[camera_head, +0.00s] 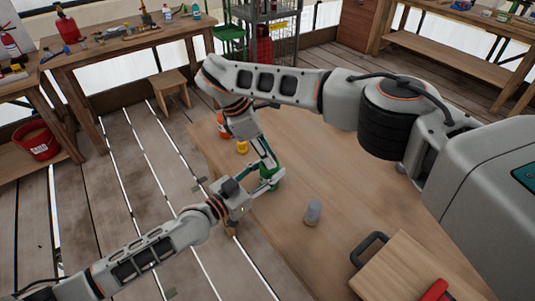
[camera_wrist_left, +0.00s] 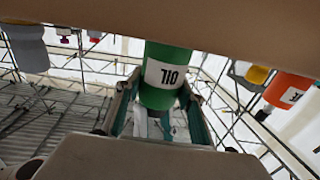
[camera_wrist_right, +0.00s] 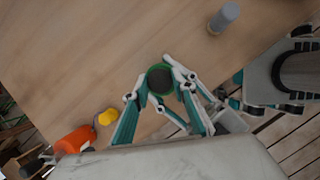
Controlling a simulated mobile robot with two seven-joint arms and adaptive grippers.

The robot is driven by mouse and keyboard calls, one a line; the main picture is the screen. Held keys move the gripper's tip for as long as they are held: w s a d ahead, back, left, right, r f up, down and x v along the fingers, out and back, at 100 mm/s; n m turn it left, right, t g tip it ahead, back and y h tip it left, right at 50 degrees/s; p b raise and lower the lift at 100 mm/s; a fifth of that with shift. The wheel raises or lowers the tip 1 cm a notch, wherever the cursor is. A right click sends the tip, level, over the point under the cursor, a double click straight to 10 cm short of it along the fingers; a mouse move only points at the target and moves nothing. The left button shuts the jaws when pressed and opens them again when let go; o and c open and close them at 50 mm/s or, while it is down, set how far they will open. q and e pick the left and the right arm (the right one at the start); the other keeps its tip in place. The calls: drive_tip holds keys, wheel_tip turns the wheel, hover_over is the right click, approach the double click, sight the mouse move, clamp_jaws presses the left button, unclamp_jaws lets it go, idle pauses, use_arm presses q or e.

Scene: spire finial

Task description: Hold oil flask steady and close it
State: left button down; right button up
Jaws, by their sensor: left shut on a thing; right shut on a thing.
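The green oil flask (camera_head: 268,181) stands on the wooden table near its edge. Its "OIL" label faces the left wrist view (camera_wrist_left: 165,80). My left gripper (camera_head: 262,186) is shut on the flask's body from the side. My right gripper (camera_wrist_right: 157,84) comes from above and is shut at the dark round cap (camera_wrist_right: 160,79), which sits over the flask's mouth with a green rim showing around it. Whether the cap is fully tight cannot be told. In the head view my right gripper (camera_head: 268,163) partly hides the flask's top.
A grey cylinder (camera_head: 313,212) stands on the table to the right. An orange bottle (camera_head: 222,125) and a small yellow object (camera_head: 242,148) stand on the far side of the flask. A wooden board with a dark handle (camera_head: 369,249) lies at the near right. The table's middle is clear.

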drive_tip(key=shift+m+g, duration=0.3)
drive_tip(key=shift+m, duration=0.6)
drive_tip(key=o, duration=0.7)
drive_tip(key=shift+r, duration=2.3)
drive_tip(key=shift+c, duration=0.3)
